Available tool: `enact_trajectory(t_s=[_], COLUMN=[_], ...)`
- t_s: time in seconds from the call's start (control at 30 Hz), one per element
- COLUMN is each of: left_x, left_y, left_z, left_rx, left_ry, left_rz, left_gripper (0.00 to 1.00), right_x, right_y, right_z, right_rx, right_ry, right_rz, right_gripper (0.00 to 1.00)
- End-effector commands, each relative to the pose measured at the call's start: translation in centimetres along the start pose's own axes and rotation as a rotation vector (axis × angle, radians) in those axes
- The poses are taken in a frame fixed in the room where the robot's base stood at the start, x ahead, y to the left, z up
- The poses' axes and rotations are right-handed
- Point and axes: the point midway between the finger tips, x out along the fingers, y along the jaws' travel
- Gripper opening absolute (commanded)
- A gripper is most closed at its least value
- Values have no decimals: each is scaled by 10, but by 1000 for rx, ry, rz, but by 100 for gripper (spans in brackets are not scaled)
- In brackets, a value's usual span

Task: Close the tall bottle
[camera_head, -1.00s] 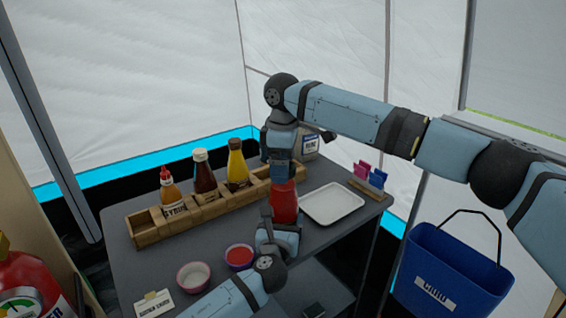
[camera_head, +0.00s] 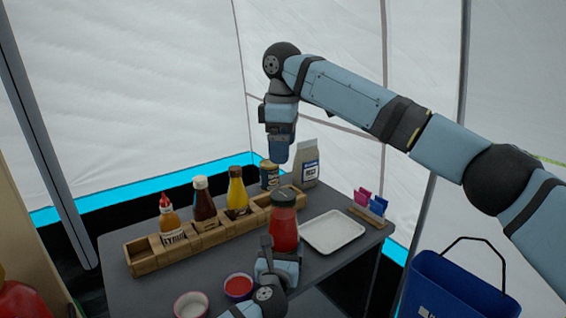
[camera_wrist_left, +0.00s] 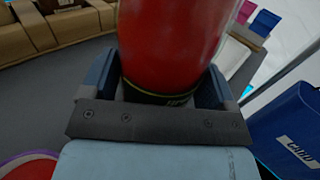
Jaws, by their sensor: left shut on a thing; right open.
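Whether that top is a seated cap is too small to tell. My left gripper (camera_head: 278,252) is shut around the bottle's lower part. In the left wrist view, the red bottle (camera_wrist_left: 172,40) sits between both fingers, with a dark band near its base; its top is out of that frame. My right gripper (camera_head: 279,152) is open, pointing down above the bottle and apart from it. Nothing shows between its fingers.
A wooden rack (camera_head: 190,240) with several sauce bottles stands left of the bottle. A white tray (camera_head: 333,232) lies to the right. A can (camera_head: 269,174) and a carton (camera_head: 306,164) stand behind. Two small bowls are in front. A blue bucket (camera_head: 455,288) is at right.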

Motion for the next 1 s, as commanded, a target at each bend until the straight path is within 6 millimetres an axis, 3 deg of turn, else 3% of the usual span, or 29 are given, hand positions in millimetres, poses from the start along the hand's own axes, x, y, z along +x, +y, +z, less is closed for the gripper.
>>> enact_trajectory(t_s=[0.37,0.4,0.43,0.77,1.0], left_x=[0,0,0,-6,-50], left_y=[0,0,0,0,0], left_z=[0,0,0,0,1], left_rx=[-1,-1,-1,0,-1], left_ry=[0,0,0,1,3], left_rz=[-1,-1,-1,0,-1], left_gripper=[15,90,97,100,100], right_x=[-6,-6,-6,-7,-18], right_y=[0,0,0,0,0], right_z=[0,0,0,0,0], right_rx=[0,0,0,0,0], right_ry=[1,1,0,0,0], right_rz=[0,0,0,0,0], right_gripper=[92,92,92,92,92])
